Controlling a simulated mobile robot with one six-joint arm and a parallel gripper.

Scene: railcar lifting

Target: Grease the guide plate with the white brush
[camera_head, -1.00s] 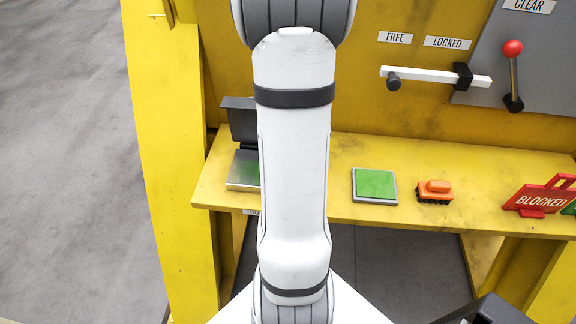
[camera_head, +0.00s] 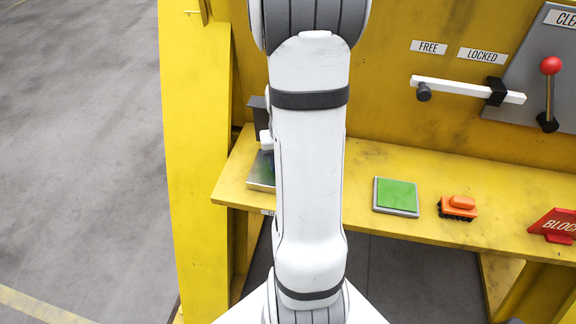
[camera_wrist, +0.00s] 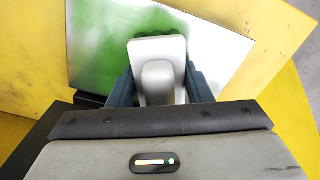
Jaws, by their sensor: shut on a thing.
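My gripper (camera_wrist: 159,74) is shut on the white brush (camera_wrist: 158,68), with a dark blue finger on each side of its handle in the wrist view. The brush is over the silver guide plate (camera_wrist: 222,62), which has a wide green smear on its left and middle part. The plate's right side is bare metal. In the head view my arm hides most of the guide plate (camera_head: 259,183), at the left end of the yellow shelf.
The yellow shelf (camera_head: 350,160) also holds a green pad in a grey tray (camera_head: 397,196), a small orange railcar model (camera_head: 458,207) and a red sign (camera_head: 553,225). A white bar (camera_head: 455,88) and a red-knobbed lever (camera_head: 549,90) are on the wall above.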

